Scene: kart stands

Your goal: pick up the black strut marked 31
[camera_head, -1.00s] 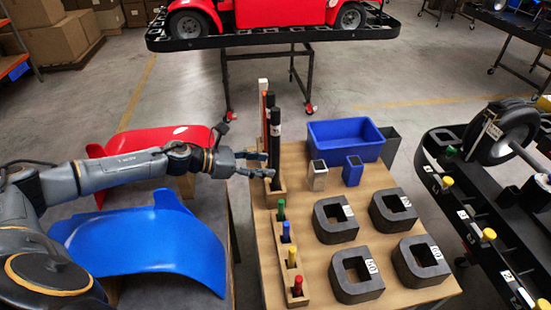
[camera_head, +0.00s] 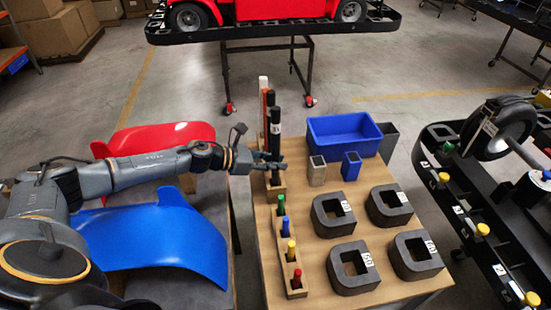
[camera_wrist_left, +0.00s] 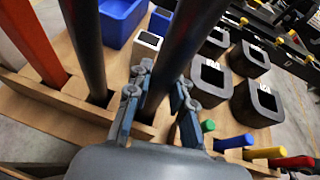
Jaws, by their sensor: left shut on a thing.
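Several tall struts stand upright in a wooden rack (camera_head: 276,187) on the table's left edge. The nearest black strut (camera_head: 275,128) has a white label too small to read, so I cannot confirm the 31. My left gripper (camera_head: 266,161) is shut around this strut low down, just above the rack. In the left wrist view, the held black strut (camera_wrist_left: 181,50) rises between the two fingers, its foot at the wood. A second black strut (camera_wrist_left: 86,45) and an orange-red one (camera_wrist_left: 33,38) stand left of it there. My right gripper is not in view.
Short coloured-capped pegs (camera_head: 286,226) stand in the front of the rack. A blue bin (camera_head: 344,146), two small cups and several dark square rings (camera_head: 334,228) are on the table. A blue panel (camera_head: 160,240) and a red panel (camera_head: 165,135) lie on the left.

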